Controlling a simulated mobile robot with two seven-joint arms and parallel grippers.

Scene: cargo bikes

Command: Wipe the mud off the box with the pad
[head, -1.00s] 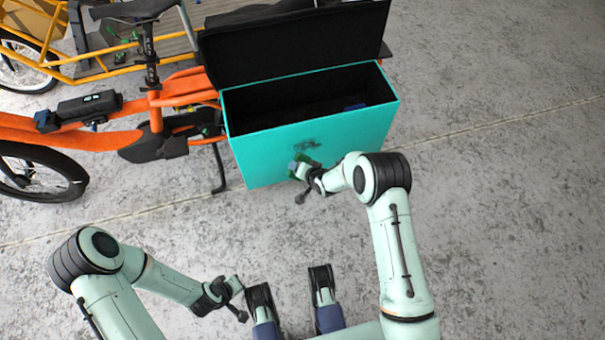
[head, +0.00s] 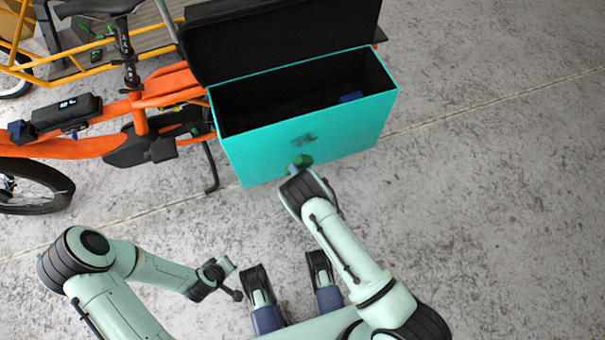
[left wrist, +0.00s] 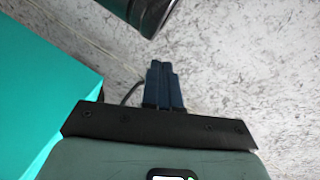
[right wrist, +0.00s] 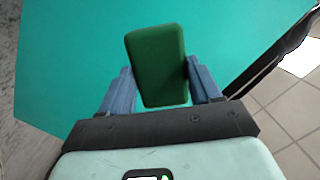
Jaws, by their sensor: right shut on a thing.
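The turquoise box (head: 350,128) stands with its dark lid open, mounted on the orange bike. A small dark mud smudge (head: 304,139) shows on its front face in the head view. My right gripper (head: 297,166) is shut on the green pad (head: 303,159), just below the smudge and close to the front face. The pad also shows between the fingers in the right wrist view (right wrist: 158,65), over the turquoise face. I cannot tell if it touches. No mud shows in that view. My left gripper (left wrist: 162,68) is shut and empty, away from the box, low in the head view (head: 232,278).
The orange bike (head: 60,147) stands to the left of the box. A yellow-framed bike (head: 60,68) is behind it. A blue thing (head: 350,97) lies inside the box. The concrete floor (head: 490,190) to the right is clear.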

